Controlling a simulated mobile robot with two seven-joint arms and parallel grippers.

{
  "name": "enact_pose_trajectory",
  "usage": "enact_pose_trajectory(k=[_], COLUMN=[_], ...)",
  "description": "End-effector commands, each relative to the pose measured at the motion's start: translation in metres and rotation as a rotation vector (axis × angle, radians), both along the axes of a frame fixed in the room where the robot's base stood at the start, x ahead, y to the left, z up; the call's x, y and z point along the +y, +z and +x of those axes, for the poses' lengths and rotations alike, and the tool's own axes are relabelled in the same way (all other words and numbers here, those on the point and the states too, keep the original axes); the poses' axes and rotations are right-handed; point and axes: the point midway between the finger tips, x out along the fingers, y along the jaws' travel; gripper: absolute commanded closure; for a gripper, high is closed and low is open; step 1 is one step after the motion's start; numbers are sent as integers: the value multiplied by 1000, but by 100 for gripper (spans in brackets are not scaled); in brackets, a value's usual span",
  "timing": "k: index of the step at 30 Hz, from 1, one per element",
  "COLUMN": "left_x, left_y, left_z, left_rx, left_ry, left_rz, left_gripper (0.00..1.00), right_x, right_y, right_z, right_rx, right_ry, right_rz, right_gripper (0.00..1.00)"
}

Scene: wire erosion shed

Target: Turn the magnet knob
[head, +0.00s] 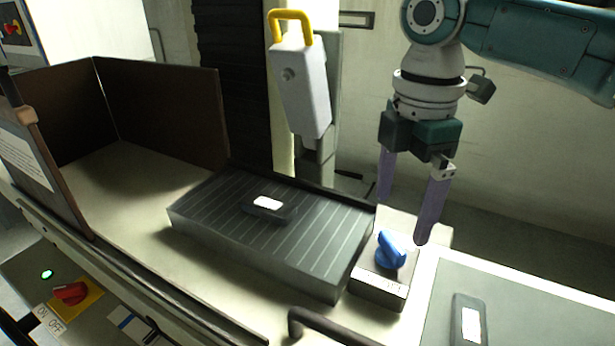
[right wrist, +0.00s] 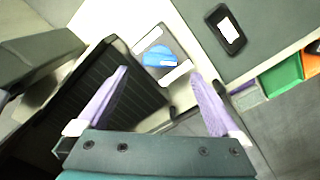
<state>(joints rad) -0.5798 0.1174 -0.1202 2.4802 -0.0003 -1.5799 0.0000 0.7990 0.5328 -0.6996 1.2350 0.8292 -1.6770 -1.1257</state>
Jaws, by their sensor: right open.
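The blue magnet knob (head: 390,250) sits on a small grey box with a white label (head: 380,286) at the right end of the dark grooved magnetic plate (head: 270,232). In the right wrist view the knob (right wrist: 160,57) lies beyond and between my fingertips. My right gripper (head: 404,212) is open and empty, pointing down, above and behind the knob, with its purple fingers apart. It also shows in the right wrist view (right wrist: 160,75). I see no contact with the knob. My left gripper is not in view.
A small dark piece with a white label (head: 267,203) lies on the plate. A similar dark device (head: 469,320) lies on the grey-green surface at right. A white unit with a yellow handle (head: 300,85) stands behind. A red switch (head: 70,293) is at lower left.

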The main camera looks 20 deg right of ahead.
Motion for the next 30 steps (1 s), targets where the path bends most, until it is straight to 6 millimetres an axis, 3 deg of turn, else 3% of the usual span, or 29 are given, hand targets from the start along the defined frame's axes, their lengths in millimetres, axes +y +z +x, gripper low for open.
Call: enact_pose_trajectory(k=[3,9,21,30], left_x=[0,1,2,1], left_y=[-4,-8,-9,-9], left_z=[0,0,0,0], left_rx=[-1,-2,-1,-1], left_ry=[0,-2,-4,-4], left_rz=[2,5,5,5], left_gripper=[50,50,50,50], right_x=[1,1,0,0], right_y=[-26,-54,-62,-62], right_z=[-1,0,0,0], right_rx=[3,0,-2,-2], right_ry=[0,0,1,0], right_rz=[-1,0,-1,-1], right_gripper=[0,0,1,35])
